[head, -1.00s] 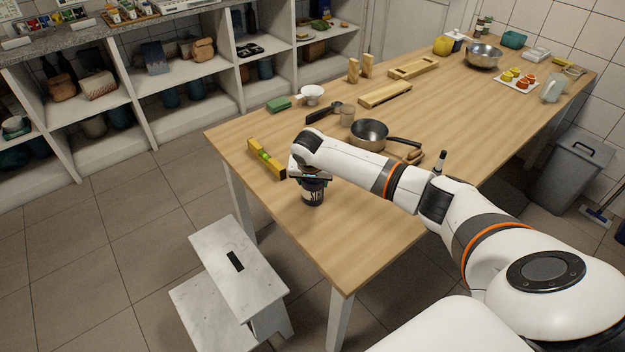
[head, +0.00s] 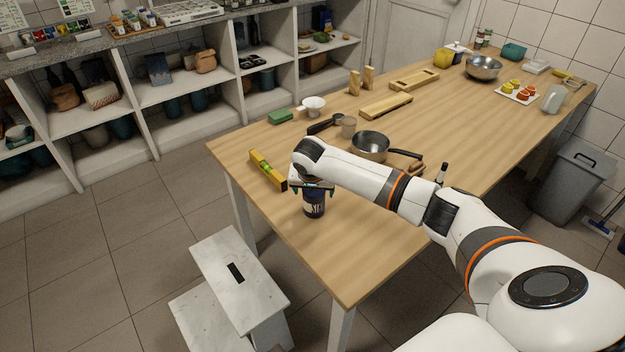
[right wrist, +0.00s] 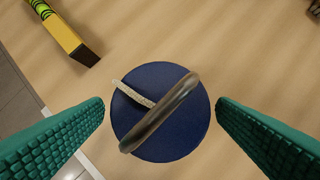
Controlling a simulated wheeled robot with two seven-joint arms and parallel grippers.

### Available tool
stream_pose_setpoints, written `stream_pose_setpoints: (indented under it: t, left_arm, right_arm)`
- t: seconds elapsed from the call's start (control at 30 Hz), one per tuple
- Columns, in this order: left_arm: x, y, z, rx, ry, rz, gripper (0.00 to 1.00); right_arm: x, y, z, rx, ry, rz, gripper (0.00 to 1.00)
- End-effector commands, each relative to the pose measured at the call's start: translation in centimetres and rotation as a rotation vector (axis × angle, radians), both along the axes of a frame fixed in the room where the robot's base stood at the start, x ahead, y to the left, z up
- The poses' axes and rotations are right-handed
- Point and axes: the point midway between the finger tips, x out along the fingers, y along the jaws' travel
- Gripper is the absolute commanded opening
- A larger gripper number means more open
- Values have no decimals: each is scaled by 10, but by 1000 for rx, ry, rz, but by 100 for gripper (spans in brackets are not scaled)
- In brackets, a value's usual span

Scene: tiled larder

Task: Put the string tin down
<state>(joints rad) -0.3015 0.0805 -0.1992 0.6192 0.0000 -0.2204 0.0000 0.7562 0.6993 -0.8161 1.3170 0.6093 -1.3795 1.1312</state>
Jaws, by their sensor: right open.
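The string tin (head: 314,205) is a dark blue tin with a pale label, standing upright on the wooden table (head: 345,255) near its front left edge. In the right wrist view its round blue lid (right wrist: 160,118) shows from above, with a dark handle-like bar and a short piece of pale string on it. My right gripper (head: 313,188) is open just above the tin. Its green ridged fingers (right wrist: 160,125) stand on either side of the lid, with a gap on both sides. My left gripper is not in view.
A yellow spirit level (head: 267,170) lies left of the tin. A white step stool (head: 240,275) is on the floor by the table.

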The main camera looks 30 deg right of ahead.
Motion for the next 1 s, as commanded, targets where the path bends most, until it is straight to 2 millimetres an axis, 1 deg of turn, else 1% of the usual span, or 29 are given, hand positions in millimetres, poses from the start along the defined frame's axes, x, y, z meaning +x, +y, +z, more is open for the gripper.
stream_pose_setpoints:
  t: [0.03, 0.2, 0.3, 0.43, 0.5, 0.63, 1.0]
  left_arm:
    - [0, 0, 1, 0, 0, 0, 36]
    - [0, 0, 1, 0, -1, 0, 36]
    - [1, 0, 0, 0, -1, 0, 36]
    - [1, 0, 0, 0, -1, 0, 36]
    - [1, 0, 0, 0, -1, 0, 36]
    - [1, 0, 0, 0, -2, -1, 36]
    - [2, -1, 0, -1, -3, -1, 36]
  right_arm:
    - [-3, 3, 10, 0, -3, 3, 80]
    - [-14, 12, 45, 0, -4, 3, 80]
    - [-20, 17, 63, -1, -3, 2, 80]
    - [-25, 22, 81, -1, -2, 1, 80]
    - [-27, 23, 87, 0, -1, 1, 80]
    - [-29, 25, 92, -1, 1, 0, 80]
    - [-29, 25, 93, -1, 1, 0, 80]
